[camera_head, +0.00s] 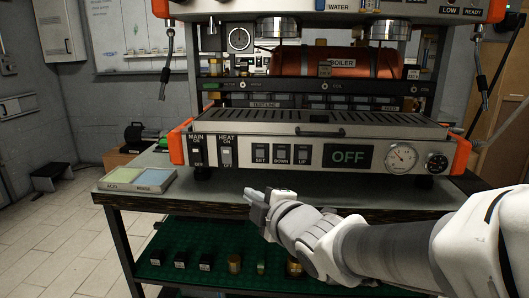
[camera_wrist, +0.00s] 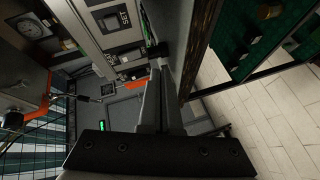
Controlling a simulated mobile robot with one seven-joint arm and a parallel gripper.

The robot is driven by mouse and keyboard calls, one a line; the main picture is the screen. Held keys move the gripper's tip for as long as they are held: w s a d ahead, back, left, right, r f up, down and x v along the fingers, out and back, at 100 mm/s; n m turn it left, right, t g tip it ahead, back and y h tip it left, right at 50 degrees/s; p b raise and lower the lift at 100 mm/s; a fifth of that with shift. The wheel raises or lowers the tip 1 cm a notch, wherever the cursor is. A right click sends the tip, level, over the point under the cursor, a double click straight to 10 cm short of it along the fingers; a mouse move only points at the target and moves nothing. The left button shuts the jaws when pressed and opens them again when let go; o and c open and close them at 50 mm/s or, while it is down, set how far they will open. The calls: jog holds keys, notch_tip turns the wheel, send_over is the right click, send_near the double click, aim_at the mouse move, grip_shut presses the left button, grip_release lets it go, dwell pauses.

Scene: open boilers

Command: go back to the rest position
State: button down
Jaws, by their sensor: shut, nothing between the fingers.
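My gripper (camera_head: 254,196) is in front of the table's front edge, below the machine's front panel, pointing left. Its fingers are together and empty; they also show in the wrist view (camera_wrist: 158,80). My arm reaches in from the lower right in the head view. The boiler machine (camera_head: 318,142) stands on the table with an orange-ended front panel. The gripper appears apart from the panel.
The dark table edge (camera_head: 160,204) runs just behind my gripper. A green lower shelf (camera_head: 215,245) holds several small black blocks and brass pieces. A two-colour tray (camera_head: 137,180) lies at the table's left. Tiled floor (camera_head: 55,235) is free at the left.

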jog(key=s+d+f+m+g+h, duration=0.2)
jog(key=s+d+m+h, duration=0.2)
jog(key=s+d+m, duration=0.3)
jog(key=s+d+f+m+g+h, duration=0.2)
jog(key=s+d+m+g+h, duration=0.15)
jog(key=d+m, duration=0.5)
jog(key=s+d+f+m+g, duration=0.2)
jog(key=s+m, duration=0.2)
jog(key=s, duration=0.5)
notch_tip(320, 180, up, 22)
jog(key=s+p, duration=0.1)
jog(key=p, duration=2)
jog(key=shift+s+a+f+m+g+p, duration=0.15)
jog(key=shift+a+f+m+g+p, duration=0.1)
jog(key=shift+m+g+p, duration=0.15)
jog(key=shift+d, duration=0.15)
